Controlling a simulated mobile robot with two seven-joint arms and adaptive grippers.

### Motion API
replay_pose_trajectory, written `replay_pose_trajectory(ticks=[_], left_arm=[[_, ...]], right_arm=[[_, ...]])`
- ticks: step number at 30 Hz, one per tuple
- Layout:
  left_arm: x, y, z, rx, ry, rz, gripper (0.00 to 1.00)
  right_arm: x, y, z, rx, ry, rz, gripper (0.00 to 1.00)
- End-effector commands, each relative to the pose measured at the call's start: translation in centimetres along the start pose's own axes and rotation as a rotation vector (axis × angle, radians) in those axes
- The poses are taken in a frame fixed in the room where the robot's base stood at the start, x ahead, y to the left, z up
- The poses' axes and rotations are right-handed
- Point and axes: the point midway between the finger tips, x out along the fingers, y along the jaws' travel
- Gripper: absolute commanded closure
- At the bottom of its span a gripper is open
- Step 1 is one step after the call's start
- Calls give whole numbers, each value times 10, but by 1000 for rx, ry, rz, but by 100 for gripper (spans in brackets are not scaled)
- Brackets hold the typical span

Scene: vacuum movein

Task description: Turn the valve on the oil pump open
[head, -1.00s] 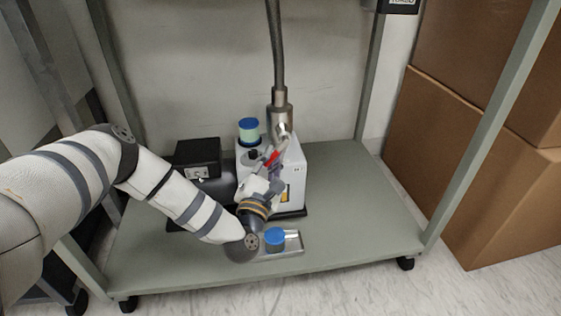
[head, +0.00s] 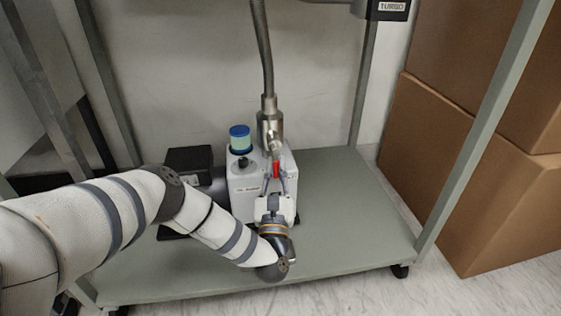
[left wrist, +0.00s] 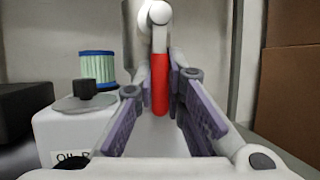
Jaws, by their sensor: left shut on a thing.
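The oil pump (head: 246,186) is a white box on the cart's lower shelf, with a metal fitting and hose rising above it. Its valve has a red-sleeved handle (head: 276,169) that hangs almost straight down from the fitting. My left gripper (head: 277,176) reaches it from the front and is shut on the red handle. In the left wrist view the handle (left wrist: 160,84) stands upright between the purple-padded fingers (left wrist: 161,76). The valve's inside is hidden. My right gripper is not in view.
A blue-capped filter jar (head: 240,138) stands on the pump, left of the hose (head: 263,50). A dark box (head: 189,158) is behind my left arm. The green shelf (head: 350,210) is clear on the right. Cart posts frame the space; cardboard boxes (head: 470,110) stand at right.

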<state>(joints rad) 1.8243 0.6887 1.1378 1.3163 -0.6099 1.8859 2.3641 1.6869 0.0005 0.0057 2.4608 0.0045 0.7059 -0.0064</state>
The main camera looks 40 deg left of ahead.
Motion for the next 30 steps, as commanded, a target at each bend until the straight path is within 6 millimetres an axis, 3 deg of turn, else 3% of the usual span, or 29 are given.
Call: replay_pose_trajectory(ticks=[17,18,20,30], left_arm=[[-4,3,3,-26,-6,10,100],[-4,3,3,-26,-6,10,80],[-4,3,3,-25,-6,10,68],[-8,3,2,-22,-3,8,68]], right_arm=[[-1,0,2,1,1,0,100],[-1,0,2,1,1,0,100],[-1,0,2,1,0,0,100],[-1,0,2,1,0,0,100]])
